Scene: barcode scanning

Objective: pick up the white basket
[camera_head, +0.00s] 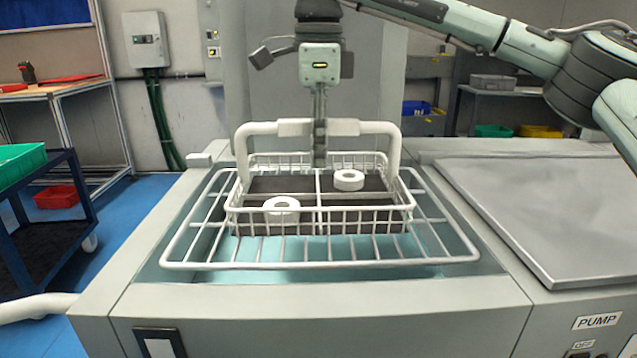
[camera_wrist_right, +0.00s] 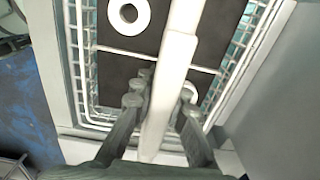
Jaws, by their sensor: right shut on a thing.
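The white wire basket (camera_head: 320,221) sits within a larger white wire rack (camera_head: 335,266) over the opening of a grey machine. Two white rings lie on the basket's dark floor, one at the left (camera_head: 281,208) and one at the back right (camera_head: 348,180). My right gripper (camera_head: 320,160) points down at the middle of the basket's raised handle (camera_head: 268,128). In the right wrist view, its fingers (camera_wrist_right: 162,100) lie on both sides of the white handle bar (camera_wrist_right: 172,85), shut on it. My left gripper is not in view.
The grey machine top (camera_head: 320,315) surrounds the opening. A flat metal lid (camera_head: 550,215) lies to the right, beside a PUMP label. A dark cart with a green bin (camera_head: 20,163) stands at the left. My right arm comes in from the upper right.

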